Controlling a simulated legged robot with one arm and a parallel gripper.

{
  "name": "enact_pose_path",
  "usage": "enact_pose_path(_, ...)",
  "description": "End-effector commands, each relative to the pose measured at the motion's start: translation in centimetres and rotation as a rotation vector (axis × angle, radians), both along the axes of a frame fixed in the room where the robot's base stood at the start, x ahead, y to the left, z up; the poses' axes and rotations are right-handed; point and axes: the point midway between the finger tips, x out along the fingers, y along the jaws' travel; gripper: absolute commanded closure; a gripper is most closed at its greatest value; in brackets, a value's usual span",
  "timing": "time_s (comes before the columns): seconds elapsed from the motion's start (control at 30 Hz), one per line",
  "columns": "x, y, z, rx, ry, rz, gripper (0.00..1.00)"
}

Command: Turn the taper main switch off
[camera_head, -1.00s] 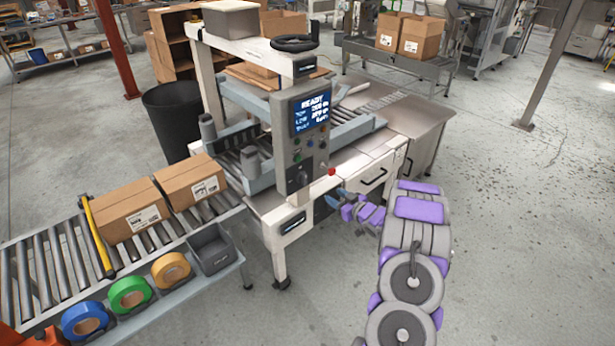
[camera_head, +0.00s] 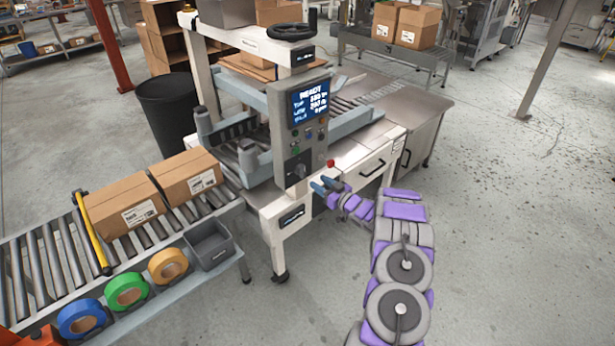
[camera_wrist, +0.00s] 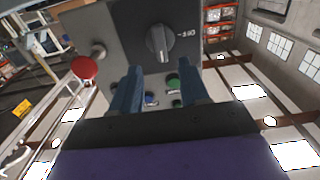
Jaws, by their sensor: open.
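The taper (camera_head: 300,130) carries a grey control panel with a lit screen reading READY. The main switch (camera_head: 298,171) is a dark rotary knob low on this panel. In the wrist view the knob (camera_wrist: 160,43) has a pale line running roughly up and down the picture; the marking beside it is too small to read surely. My gripper (camera_head: 323,186) is just right of the knob and a little below it in the head view. Its blue fingers (camera_wrist: 158,88) are open and empty, pointing at the panel, with the knob beyond the gap and not between them.
A red mushroom button (camera_wrist: 84,68) sits close to the knob, left of it in the wrist view. Small green and blue buttons (camera_wrist: 172,81) show between and beside the fingers. Cartons (camera_head: 122,205) stand on the roller conveyor at left. The floor at right is clear.

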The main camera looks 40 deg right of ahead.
Motion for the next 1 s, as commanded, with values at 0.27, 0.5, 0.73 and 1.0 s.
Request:
enact_pose_path(0.27,5.2,0.5,-0.1,-0.002,-0.002,0.001,0.55)
enact_pose_path(0.5,7.2,0.6,0.1,-0.003,0.000,-0.001,0.55)
enact_pose_path(0.73,7.6,0.6,0.1,0.000,0.000,-0.001,0.55)
enact_pose_path(1.0,7.6,0.6,0.1,0.000,0.001,-0.002,0.67)
